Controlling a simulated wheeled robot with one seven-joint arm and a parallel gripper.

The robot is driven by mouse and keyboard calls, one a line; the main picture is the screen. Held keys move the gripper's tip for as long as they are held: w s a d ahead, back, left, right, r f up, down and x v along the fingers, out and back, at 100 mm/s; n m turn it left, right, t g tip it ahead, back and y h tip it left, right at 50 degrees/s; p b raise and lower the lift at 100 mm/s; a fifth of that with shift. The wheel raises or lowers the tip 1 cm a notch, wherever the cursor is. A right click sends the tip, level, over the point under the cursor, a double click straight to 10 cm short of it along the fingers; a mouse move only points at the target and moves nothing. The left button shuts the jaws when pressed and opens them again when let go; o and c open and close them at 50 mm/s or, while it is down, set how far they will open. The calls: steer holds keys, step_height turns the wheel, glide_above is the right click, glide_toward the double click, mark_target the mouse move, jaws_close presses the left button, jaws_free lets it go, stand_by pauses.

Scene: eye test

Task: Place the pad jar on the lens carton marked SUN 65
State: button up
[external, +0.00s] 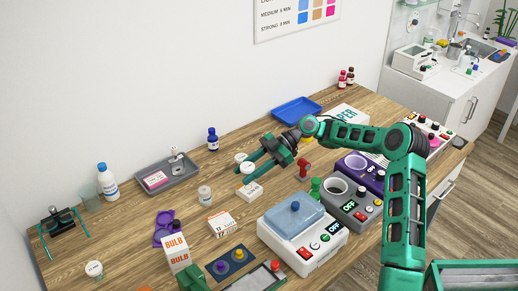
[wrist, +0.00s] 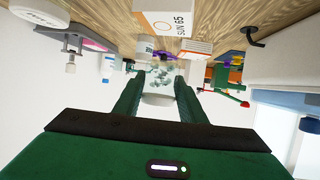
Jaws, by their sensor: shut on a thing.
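My gripper (external: 251,168) is shut on the pad jar (wrist: 160,76), a clear jar with pale pads inside. It holds the jar between its fingertips, off the table. In the external view the jar (external: 247,168) shows as a small white shape at the fingertips, partly covered by a finger. The lens carton marked SUN 65 (wrist: 172,22) is white with an orange ring, and its lettering reads at the top of the wrist view. In the external view a white carton (external: 249,192) lies flat just below the gripper, apart from the jar; its print is too small to read there.
Another white carton with orange print (external: 222,222) and a lidded jar (external: 205,195) stand nearby. A grey tray (external: 182,181), blue bottle (external: 213,140), BULB box (external: 176,253) and red stamp-like thing (external: 304,168) surround the spot. A blue-lidded appliance (external: 302,241) stands in front.

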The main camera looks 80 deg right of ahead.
mark_target(248, 188)
steer(key=shift+d+f, duration=0.35)
steer(key=shift+d, duration=0.05)
steer(key=shift+s+f, duration=0.1)
steer(key=shift+f, duration=1.8)
steer(key=shift+f, duration=0.1)
steer(key=o, duration=1.1)
steer(key=shift+c, duration=0.2)
steer(key=v, duration=1.2)
